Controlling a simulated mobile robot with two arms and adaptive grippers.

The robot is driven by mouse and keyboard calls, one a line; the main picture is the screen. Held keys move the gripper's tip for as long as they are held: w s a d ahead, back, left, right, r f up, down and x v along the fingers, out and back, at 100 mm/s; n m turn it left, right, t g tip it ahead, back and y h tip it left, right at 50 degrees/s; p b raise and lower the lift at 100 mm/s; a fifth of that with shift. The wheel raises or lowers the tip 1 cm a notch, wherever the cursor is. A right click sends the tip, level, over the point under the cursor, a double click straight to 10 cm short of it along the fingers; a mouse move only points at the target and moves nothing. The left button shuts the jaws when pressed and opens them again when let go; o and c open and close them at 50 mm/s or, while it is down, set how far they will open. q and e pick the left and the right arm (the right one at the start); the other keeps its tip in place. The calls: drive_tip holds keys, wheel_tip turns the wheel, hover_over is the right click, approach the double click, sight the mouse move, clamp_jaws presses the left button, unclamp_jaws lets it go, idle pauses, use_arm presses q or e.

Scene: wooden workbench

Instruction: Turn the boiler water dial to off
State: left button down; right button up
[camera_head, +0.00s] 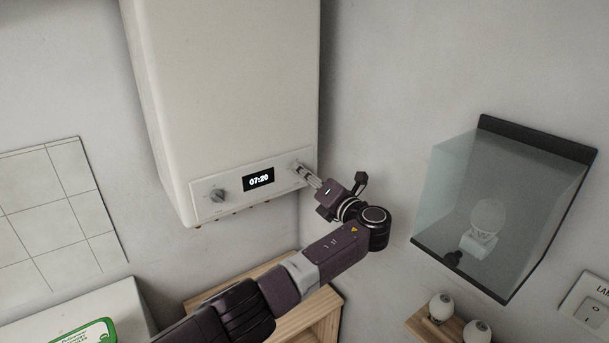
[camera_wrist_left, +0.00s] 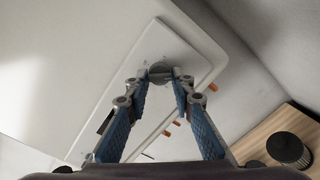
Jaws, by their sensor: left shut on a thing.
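The white boiler (camera_head: 235,85) hangs on the wall, with a control panel (camera_head: 235,200) along its lower front. A grey dial (camera_head: 217,195) sits at the panel's left, left of the display (camera_head: 258,180) reading 07:20. A second dial is at the panel's right end, mostly hidden by my left gripper (camera_head: 299,168) in the head view. In the wrist view this right dial (camera_wrist_left: 160,69) sits between the fingertips of my left gripper (camera_wrist_left: 161,80), which is shut on it. I cannot read any dial labels. My right gripper is not in view.
Coloured pipe ends (camera_wrist_left: 171,127) stick out below the boiler. A clear wall case (camera_head: 500,205) with a light bulb inside is at the right, above a small wooden shelf with white bulbs (camera_head: 441,306). A wooden unit (camera_head: 325,310) stands below my arm.

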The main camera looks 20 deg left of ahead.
use_arm(q)
drive_tip(key=shift+f+n, duration=0.1)
drive_tip(key=shift+n, duration=0.2)
drive_tip(key=shift+w+d+n+g+y+b, duration=0.1)
drive_tip(key=shift+n+g+y+b, duration=0.2)
drive_tip(key=shift+n+b, duration=5.95)
drive_tip(key=shift+w+d+n+g+y+b, duration=0.1)
drive_tip(key=shift+n+g+y+b, duration=0.15)
drive_tip(key=shift+n+b, duration=6)
drive_tip(key=n+p, duration=0.3)
drive_tip(key=shift+n, duration=0.3)
drive_tip(key=c, duration=1.7)
unclamp_jaws()
drive_tip(key=shift+o, duration=0.2)
